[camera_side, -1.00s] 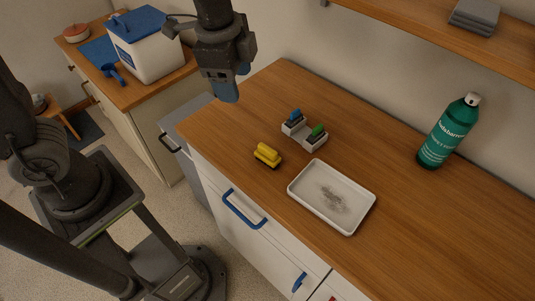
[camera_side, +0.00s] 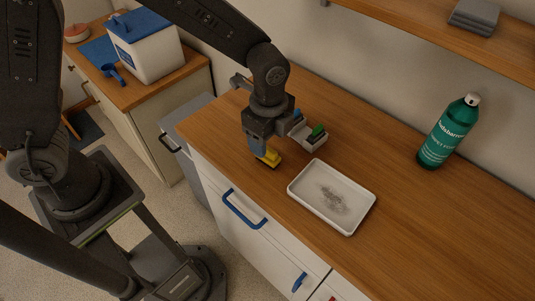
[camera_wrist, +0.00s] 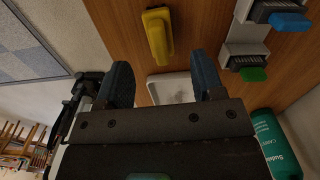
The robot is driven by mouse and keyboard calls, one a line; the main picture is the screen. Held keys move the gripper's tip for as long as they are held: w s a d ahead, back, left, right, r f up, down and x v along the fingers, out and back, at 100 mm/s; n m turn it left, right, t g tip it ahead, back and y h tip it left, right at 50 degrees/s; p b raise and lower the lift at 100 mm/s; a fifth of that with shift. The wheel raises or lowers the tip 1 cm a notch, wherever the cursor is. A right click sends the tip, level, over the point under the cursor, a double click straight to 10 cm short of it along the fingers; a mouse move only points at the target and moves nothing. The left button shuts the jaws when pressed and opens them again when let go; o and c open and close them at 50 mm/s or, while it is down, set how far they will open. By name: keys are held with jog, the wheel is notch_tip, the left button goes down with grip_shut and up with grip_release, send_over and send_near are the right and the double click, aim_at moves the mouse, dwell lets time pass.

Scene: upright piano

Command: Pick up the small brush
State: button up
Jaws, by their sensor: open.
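The small brush (camera_side: 270,157) has a yellow handle and lies on the wooden counter, partly hidden behind my gripper in the side view. In the wrist view the yellow brush (camera_wrist: 158,36) lies beyond my fingertips, near the middle of the gap between them. My gripper (camera_side: 258,147) is above and beside the brush, with its blue fingers pointing down. In the wrist view my gripper (camera_wrist: 163,76) is open, with nothing between its fingers. I cannot tell the exact height of the fingertips above the brush.
A white holder (camera_side: 302,133) with a blue and a green brush (camera_side: 317,131) stands close behind my gripper. A white tray (camera_side: 300,199) with a dark smudge lies to the right. A green bottle (camera_side: 447,135) stands farther right.

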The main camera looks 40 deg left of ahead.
aim_at(268, 148)
jog(key=f, duration=0.5)
jog(key=shift+a+f, duration=0.15)
jog(key=shift+a, duration=0.05)
jog(key=c, duration=1)
jog(key=shift+r, duration=0.6)
jog(key=r, duration=0.2)
jog(key=a+r, duration=0.1)
jog(key=shift+r, duration=0.4)
jog(key=a+r, duration=0.6)
jog(key=a, duration=0.4)
jog(key=shift+s+a, duration=0.15)
jog(key=shift+a, duration=0.15)
